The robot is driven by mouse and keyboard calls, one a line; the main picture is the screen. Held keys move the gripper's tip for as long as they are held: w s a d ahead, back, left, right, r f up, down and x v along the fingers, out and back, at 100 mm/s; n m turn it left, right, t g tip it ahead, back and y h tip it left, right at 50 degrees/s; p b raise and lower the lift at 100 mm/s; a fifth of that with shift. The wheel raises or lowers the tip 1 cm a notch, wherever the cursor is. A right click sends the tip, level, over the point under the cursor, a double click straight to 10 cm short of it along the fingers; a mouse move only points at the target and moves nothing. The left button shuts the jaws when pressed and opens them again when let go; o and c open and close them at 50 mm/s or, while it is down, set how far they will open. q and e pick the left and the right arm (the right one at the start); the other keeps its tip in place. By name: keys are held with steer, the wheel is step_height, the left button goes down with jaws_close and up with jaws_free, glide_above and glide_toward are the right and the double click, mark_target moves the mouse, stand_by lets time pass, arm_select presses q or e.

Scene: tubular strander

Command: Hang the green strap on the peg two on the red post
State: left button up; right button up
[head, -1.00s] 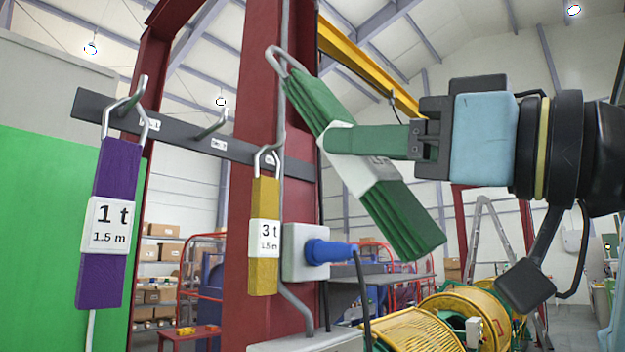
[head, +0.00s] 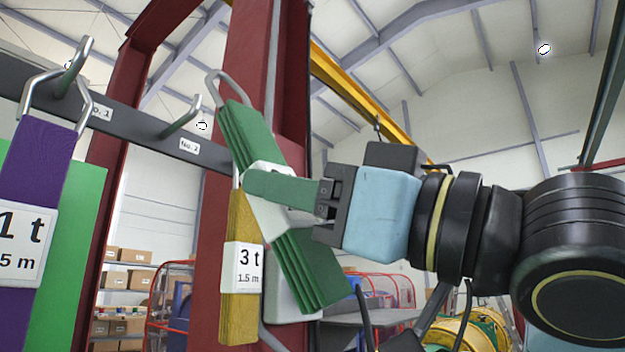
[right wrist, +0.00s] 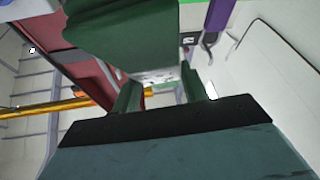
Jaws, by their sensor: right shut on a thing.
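The green strap (head: 305,268) is a folded bundle with a white label and a metal loop at its upper end. My right gripper (head: 285,193) is shut on its middle, and the strap hangs tilted, loop at upper left. The strap also fills the top of the right wrist view (right wrist: 125,35). Peg two (head: 183,118), marked No. 2, is an empty bent hook on the dark rail. The loop is apart from it, to its right in the picture. The red post (head: 252,55) stands behind the strap. My left gripper is not in view.
A purple 1 t strap (head: 42,165) hangs on the No. 1 peg (head: 73,68) at left. A yellow 3 t strap (head: 238,312) hangs right of peg two, its top hidden behind the green strap. A grey socket box (head: 290,302) is partly covered.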

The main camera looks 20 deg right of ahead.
steer(key=shift+w+a, duration=0.25)
steer(key=shift+w, duration=0.15)
steer(key=shift+w+a, duration=0.2)
steer(key=shift+w+a+f, duration=0.1)
steer(key=shift+w+a, duration=0.6)
steer(key=shift+w, duration=0.3)
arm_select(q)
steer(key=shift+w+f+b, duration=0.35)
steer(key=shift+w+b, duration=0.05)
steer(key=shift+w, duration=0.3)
arm_select(e)
steer(key=shift+w+a+f, duration=0.35)
steer(key=shift+w+a, duration=0.1)
steer(key=shift+w, duration=0.15)
steer(key=shift+w+a+f, duration=0.35)
steer(key=shift+w+a, duration=0.1)
steer(key=shift+w, duration=0.2)
steer(key=shift+w+a+f, duration=0.35)
steer(key=shift+w+a, duration=0.1)
steer(key=shift+w, duration=0.15)
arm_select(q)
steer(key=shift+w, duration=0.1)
arm_select(e)
steer(key=o, duration=1.3)
